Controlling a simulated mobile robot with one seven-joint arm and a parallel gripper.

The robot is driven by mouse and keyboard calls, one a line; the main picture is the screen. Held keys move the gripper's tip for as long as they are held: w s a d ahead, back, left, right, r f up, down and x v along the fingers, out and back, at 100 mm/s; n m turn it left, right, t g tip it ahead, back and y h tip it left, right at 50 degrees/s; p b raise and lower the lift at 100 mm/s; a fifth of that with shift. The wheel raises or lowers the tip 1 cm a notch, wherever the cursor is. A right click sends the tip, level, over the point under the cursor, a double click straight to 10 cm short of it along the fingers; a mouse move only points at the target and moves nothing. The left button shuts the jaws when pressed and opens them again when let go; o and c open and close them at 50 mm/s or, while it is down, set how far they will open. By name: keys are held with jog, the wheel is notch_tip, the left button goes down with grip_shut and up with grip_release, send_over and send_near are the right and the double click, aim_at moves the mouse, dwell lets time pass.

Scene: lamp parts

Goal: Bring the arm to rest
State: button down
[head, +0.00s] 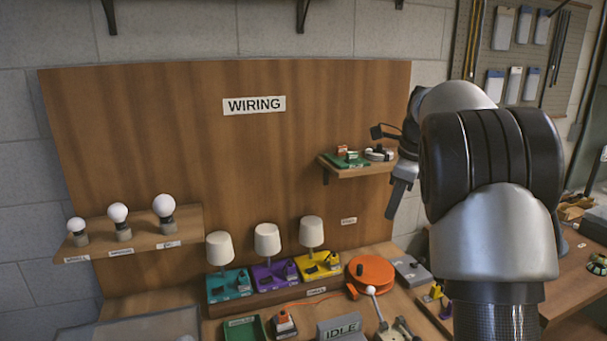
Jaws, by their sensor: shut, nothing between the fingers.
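My arm rises at the right of the head view and covers part of the board and bench behind it. My gripper (390,212) hangs at the arm's far end, in front of the board's right side and just below the small right shelf. It points down, its fingers are together, and it holds nothing. It appears clear of the bench top.
A left shelf (140,236) carries several bulbs. A small right shelf (350,170) holds a green item near my gripper.

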jog(key=s+a+r+n+t, duration=0.1)
jog(key=s+a+r+n, duration=0.2)
jog(key=s+n, duration=0.45)
jog(key=s+a+r+n, duration=0.3)
jog(key=s+n, duration=0.1)
jog(key=s, duration=0.6)
jog(key=s+a+f+n+t, duration=0.1)
jog(key=s+f+n, duration=0.2)
jog(key=s+n, duration=0.3)
jog(key=s+a+f+n+t+h, duration=0.1)
jog(key=s+f+n, duration=0.3)
jog(key=s, duration=0.7)
jog(key=shift+s+a+f+n, duration=0.15)
jog(key=shift+a+f+n, duration=0.2)
jog(key=shift+n, duration=0.6)
jog(key=shift+d+r, duration=0.1)
